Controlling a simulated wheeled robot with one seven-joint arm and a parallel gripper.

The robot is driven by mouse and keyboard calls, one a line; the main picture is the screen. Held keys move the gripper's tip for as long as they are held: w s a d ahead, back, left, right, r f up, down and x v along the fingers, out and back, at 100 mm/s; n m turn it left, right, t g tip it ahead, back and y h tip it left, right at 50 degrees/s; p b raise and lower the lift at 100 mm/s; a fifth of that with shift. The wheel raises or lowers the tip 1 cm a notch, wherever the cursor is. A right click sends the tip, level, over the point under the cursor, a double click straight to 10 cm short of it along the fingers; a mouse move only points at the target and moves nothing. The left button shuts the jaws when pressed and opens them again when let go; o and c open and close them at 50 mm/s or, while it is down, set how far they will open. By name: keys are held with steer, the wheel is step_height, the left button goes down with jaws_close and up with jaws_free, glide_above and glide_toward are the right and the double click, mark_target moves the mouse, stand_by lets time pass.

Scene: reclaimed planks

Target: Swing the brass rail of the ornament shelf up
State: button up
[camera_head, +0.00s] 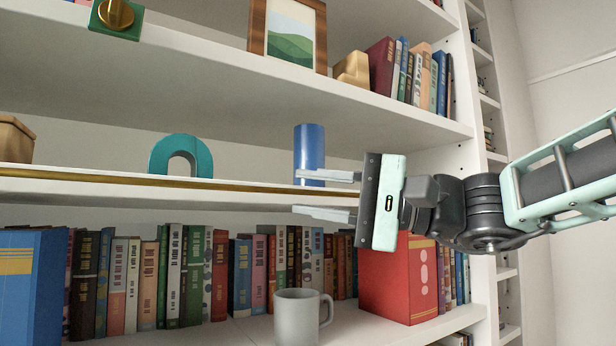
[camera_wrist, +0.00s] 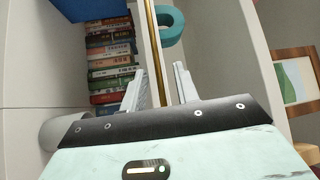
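The brass rail (camera_head: 150,181) runs along the front edge of the ornament shelf (camera_head: 230,197), low at the shelf's level. It also shows in the wrist view (camera_wrist: 155,45) as a gold bar running away from between the fingers. My gripper (camera_head: 327,195) is open at the shelf's right part, one finger above the rail's height and one below. In the wrist view my gripper (camera_wrist: 160,85) has its fingers apart with the rail's line between them. I cannot tell whether either finger touches the rail. The rail's right end is hidden behind my gripper.
A blue cylinder (camera_head: 309,148) stands on the shelf just behind the upper finger. A teal arch (camera_head: 181,156) and a wooden box (camera_head: 15,140) are farther left. Below are rows of books (camera_head: 150,280), a grey mug (camera_head: 298,315) and a red box (camera_head: 398,280). Another shelf (camera_head: 250,75) is above.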

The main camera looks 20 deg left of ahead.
steer(key=shift+s+a, duration=0.1)
steer(key=shift+a, duration=0.5)
jaws_close()
